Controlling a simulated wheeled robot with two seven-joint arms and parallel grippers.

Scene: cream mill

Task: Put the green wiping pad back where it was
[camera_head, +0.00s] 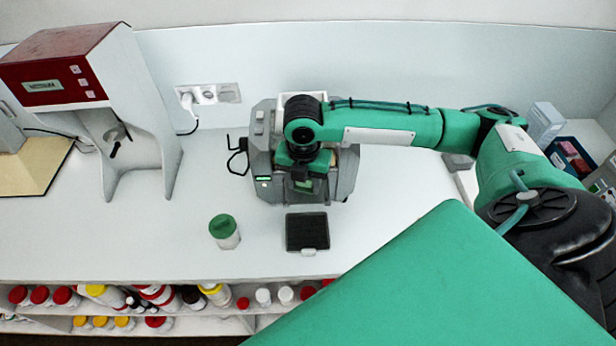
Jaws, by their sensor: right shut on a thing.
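My right gripper (303,184) points down over the front of a grey bench machine (345,180), at the centre of the head view. It is shut on the green wiping pad, of which only a small green patch shows at the fingertips. The rest of the pad is hidden by the gripper and wrist. I cannot tell whether the pad touches the machine. My left gripper is not in view.
A black square tray (307,230) lies in front of the machine. A white jar with a green lid (224,231) stands left of it. A red and white device (140,110) stands at the left. Several bottles fill the shelf below. The white counter (215,175) is clear between.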

